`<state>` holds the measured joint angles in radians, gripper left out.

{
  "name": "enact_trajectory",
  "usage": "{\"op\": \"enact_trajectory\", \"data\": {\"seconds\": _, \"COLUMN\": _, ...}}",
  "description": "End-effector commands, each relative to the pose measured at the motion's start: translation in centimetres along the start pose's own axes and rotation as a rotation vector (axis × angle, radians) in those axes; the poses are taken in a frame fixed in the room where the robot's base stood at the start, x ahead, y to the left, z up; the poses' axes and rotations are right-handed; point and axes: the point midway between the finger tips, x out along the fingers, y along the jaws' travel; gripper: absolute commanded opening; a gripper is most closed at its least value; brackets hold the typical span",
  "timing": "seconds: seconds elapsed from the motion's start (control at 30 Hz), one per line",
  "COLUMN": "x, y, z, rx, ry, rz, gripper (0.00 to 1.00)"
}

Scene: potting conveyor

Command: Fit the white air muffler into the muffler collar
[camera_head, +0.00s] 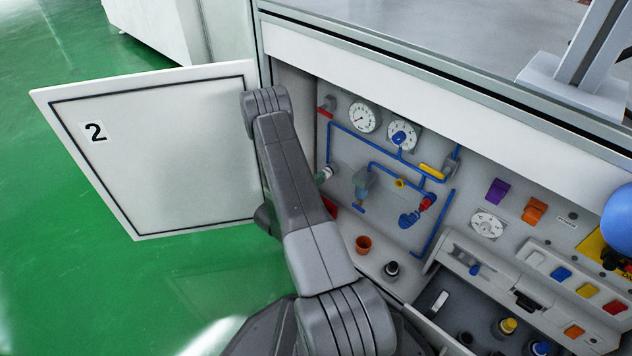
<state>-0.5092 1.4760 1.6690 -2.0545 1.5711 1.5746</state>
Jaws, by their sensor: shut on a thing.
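My arm crosses the front of the open cabinet, and its forearm hides my gripper and whatever is in it. A small pale, whitish-green cylindrical piece (323,175) shows just right of my forearm, against the cabinet's left back panel. It may be the white air muffler, but I cannot tell for sure, nor whether it touches a collar. I cannot make out the muffler collar with certainty. A yellow ring-shaped fitting (400,183) sits among the blue pipes on the back panel.
The cabinet door (165,160) marked 2 stands open at left. Gauges (363,117), blue pipes (345,130) and valves line the back panel. An orange-brown cup (363,244) and a black knob-like part (391,269) stand on the ledge. A switch panel (540,285) is at right.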

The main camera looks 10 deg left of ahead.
Motion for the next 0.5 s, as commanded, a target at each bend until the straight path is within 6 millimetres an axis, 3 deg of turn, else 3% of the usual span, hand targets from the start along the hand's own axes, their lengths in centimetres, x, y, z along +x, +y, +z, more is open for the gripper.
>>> {"op": "enact_trajectory", "data": {"seconds": 0.17, "x": 0.49, "y": 0.00, "z": 0.05, "rx": 0.000, "ry": -0.001, "rz": 0.000, "gripper": 0.00}}
{"op": "enact_trajectory", "data": {"seconds": 0.2, "x": 0.46, "y": 0.00, "z": 0.03, "rx": -0.001, "ry": 0.000, "rz": 0.000, "gripper": 0.20}}
{"op": "enact_trajectory", "data": {"seconds": 0.3, "x": 0.44, "y": 0.00, "z": 0.02, "rx": -0.001, "ry": 0.000, "rz": 0.000, "gripper": 0.39}}
{"op": "enact_trajectory", "data": {"seconds": 0.5, "x": 0.43, "y": 0.01, "z": 0.02, "rx": -0.001, "ry": 0.000, "rz": 0.000, "gripper": 0.39}}
